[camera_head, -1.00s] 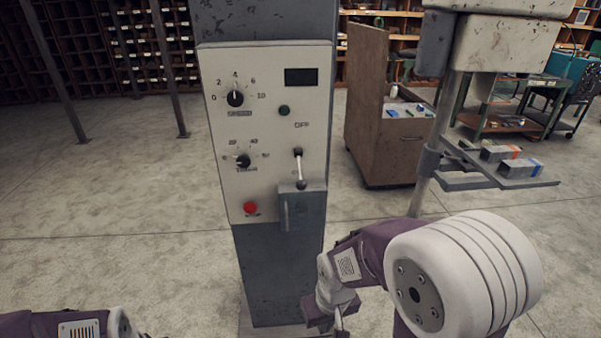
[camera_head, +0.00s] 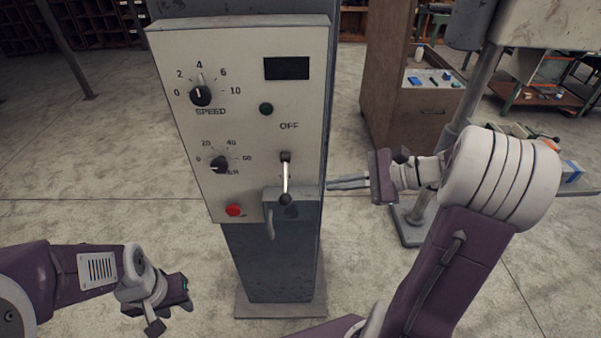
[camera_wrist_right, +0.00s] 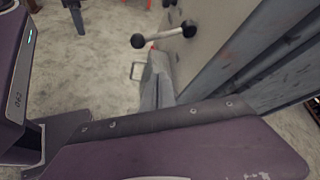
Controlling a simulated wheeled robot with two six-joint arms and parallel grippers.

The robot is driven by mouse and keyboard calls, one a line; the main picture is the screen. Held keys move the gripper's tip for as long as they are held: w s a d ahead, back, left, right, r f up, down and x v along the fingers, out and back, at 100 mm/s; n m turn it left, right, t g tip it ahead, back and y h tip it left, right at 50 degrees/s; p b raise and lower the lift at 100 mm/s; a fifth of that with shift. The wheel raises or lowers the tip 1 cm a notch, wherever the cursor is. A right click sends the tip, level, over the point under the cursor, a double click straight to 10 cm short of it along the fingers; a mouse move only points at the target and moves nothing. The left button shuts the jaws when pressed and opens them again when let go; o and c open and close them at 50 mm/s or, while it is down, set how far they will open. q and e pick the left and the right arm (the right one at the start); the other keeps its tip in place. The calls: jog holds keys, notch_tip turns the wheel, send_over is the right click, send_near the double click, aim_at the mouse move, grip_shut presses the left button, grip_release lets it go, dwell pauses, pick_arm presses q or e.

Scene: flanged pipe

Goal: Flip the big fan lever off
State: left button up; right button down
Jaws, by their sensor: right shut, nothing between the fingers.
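The fan lever (camera_head: 286,178) is a pale rod with dark balls at both ends, mounted on the control panel (camera_head: 245,110) below the "OFF" label. In the head view its free ball points down, toward the grey box. In the right wrist view the lever (camera_wrist_right: 165,36) shows near the top. My right gripper (camera_head: 330,184) is shut and empty, to the right of the lever and apart from it, at about the lower ball's height. Its fingers point toward the post in the head view. My left gripper (camera_head: 170,317) is low at the left, empty, with its fingertips apart.
The panel also carries the speed knob (camera_head: 200,95), a lower dial (camera_head: 219,164), a red button (camera_head: 234,210) and a dark display (camera_head: 287,68). A grey box (camera_head: 300,208) juts out beneath the lever. A brown cabinet (camera_head: 400,130) stands behind right. Floor on the left is clear.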

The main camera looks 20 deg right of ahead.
send_over(299, 190)
jog(key=s+a, duration=0.2)
jog(key=s, duration=0.2)
notch_tip(299, 190, down, 5)
jog(key=s+r+p, duration=0.1)
jog(key=r, duration=0.1)
jog(key=s+r+p, duration=0.1)
jog(key=shift+s+a+r, duration=0.1)
jog(key=shift+a+r, duration=0.1)
jog(key=shift+r, duration=0.2)
